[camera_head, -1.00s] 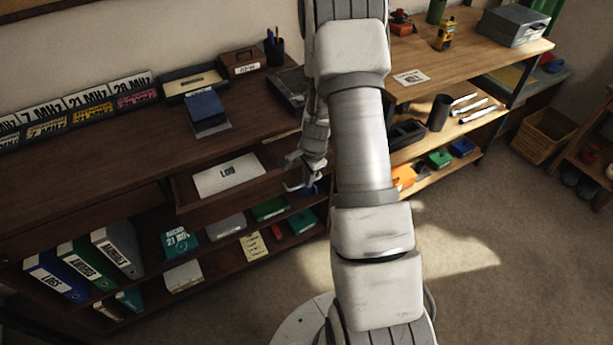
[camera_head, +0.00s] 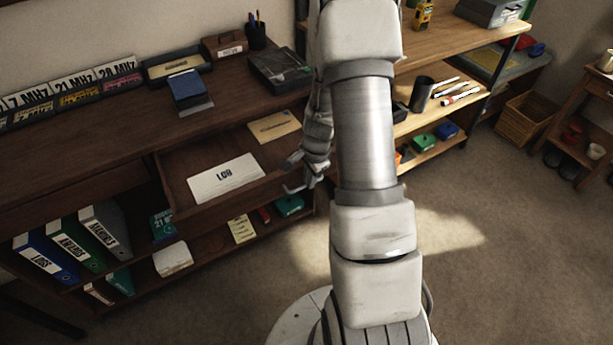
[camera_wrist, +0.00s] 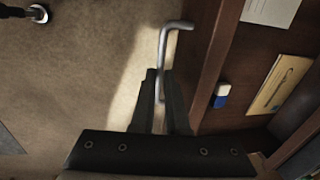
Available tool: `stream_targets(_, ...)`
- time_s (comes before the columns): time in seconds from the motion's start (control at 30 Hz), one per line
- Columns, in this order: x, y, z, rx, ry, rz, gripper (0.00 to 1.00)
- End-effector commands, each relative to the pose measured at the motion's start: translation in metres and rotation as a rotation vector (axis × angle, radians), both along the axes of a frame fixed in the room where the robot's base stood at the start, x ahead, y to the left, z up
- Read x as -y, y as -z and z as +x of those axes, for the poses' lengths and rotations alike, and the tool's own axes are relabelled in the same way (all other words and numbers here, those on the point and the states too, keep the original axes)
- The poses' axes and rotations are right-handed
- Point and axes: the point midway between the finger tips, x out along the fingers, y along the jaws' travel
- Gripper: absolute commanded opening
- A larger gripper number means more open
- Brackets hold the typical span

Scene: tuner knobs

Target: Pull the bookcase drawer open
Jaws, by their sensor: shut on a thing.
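The bookcase drawer (camera_head: 171,186) is dark wood and stands pulled out from the bookcase, its inside showing. A white LOG book (camera_head: 226,178) and a tan envelope (camera_head: 274,126) lie in it. In the wrist view the drawer's front panel (camera_wrist: 212,70) runs down the picture, with a grey bar handle (camera_wrist: 163,55) on its outer side. My gripper (camera_wrist: 160,95) is shut on the handle, with the fingers on either side of the bar. In the head view my gripper (camera_head: 300,174) is at the drawer's front, and my arm hides the drawer's right end.
A blue and white eraser (camera_wrist: 221,95) lies in the drawer. A wooden workbench (camera_head: 450,40) stands to the right. The carpet (camera_head: 480,270) in front is clear.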

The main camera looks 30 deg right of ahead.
Motion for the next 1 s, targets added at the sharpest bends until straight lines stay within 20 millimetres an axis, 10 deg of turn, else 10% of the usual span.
stream_targets(0.73, 0.0006, -0.0005, -0.0088, 0.001, 0.000, -0.001, 0.00)
stream_targets(0.9, 0.0006, -0.0005, -0.0087, 0.001, 0.000, -0.001, 0.41)
stream_targets(1.0, 0.0005, -0.0003, -0.0088, 0.001, 0.000, 0.000, 0.42)
